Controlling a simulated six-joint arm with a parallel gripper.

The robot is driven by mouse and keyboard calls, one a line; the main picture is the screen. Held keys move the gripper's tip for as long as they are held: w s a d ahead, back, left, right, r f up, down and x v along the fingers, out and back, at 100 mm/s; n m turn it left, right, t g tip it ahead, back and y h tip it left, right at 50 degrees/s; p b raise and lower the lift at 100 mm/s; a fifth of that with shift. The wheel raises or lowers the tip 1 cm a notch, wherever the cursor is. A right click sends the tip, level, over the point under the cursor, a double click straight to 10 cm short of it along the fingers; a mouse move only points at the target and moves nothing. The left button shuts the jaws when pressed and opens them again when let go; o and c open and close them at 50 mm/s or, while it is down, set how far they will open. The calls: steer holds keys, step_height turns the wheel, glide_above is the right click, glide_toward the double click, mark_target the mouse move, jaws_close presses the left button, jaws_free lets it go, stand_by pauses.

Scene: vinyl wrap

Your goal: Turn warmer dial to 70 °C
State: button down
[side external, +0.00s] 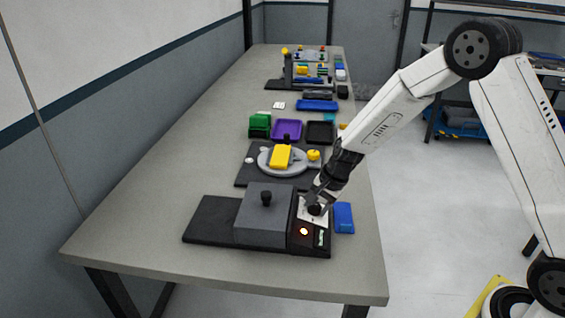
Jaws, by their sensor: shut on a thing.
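The warmer (262,215) is a dark grey block with a black knob on top, near the front end of the table. Its control panel (301,245) on the right side carries a lit orange lamp (303,231) and a small greenish display (321,238). The black dial (315,210) sits on a white plate at the panel's far part. My gripper (314,205) points down at the dial and is shut on it. The fingers partly hide the dial. The dial's setting and the display's reading are too small to make out.
A blue block (344,217) lies just right of the warmer. Behind it, a round grey stand (268,168) holds a yellow block (281,157). The table's front left corner is clear.

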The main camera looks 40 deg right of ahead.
steer(key=shift+m, duration=0.8)
steer(key=shift+c, duration=1)
jaws_free()
steer(key=shift+r, duration=0.15)
steer(key=v, duration=0.7)
steer(key=shift+r, duration=0.25)
steer(key=shift+s+d, duration=0.1)
steer(key=shift+s, duration=0.05)
